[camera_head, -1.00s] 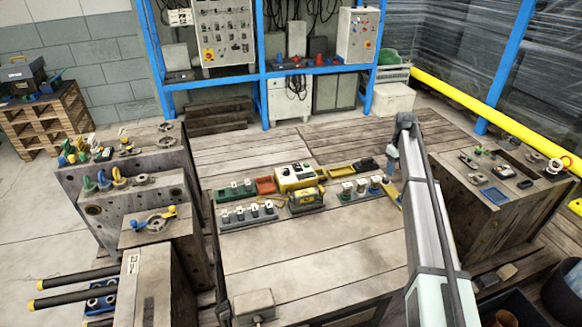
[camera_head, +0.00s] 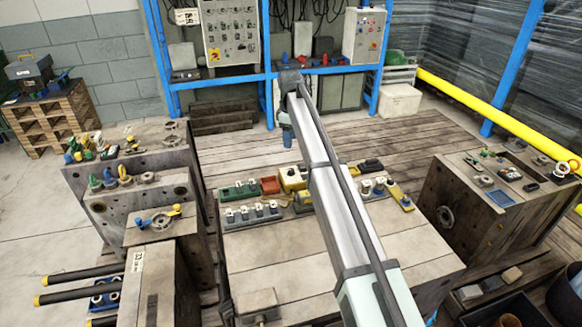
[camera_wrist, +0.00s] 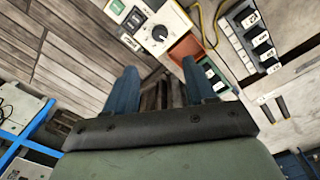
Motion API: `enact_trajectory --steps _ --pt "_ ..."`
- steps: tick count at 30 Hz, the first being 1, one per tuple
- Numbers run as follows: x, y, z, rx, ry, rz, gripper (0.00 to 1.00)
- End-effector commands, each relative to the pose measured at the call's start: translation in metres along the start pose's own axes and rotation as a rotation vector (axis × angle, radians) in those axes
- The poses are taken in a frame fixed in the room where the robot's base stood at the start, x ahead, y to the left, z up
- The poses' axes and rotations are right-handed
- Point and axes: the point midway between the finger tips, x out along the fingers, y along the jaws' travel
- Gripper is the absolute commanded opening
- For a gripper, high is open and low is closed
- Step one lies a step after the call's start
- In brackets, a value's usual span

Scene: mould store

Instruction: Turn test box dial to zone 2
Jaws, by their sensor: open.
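In the wrist view the test box (camera_wrist: 176,18) is at the top, cut by the edge. Its round black dial (camera_wrist: 159,33) has a white mark, but I cannot read the zone. My gripper (camera_wrist: 160,67) is open and empty, its two blue fingers apart, with the dial beyond the tips. In the head view my gripper (camera_head: 287,145) hangs above and behind the box, not touching it.
A red tray (camera_head: 270,185) is left of the test box, with a green tray (camera_head: 240,191) and a grey row of switches (camera_head: 252,215) nearby. A yellow strip (camera_head: 400,196) lies at the right. The table front (camera_head: 285,262) is mostly bare.

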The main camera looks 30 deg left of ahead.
Motion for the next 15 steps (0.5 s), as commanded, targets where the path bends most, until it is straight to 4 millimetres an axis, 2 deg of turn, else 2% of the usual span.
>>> enact_trajectory --steps 5,15 --pt "0.018 -0.001 0.0 0.0 -0.001 -0.002 0.55" --pt "0.077 -0.001 0.001 0.001 -0.001 -0.001 0.55"
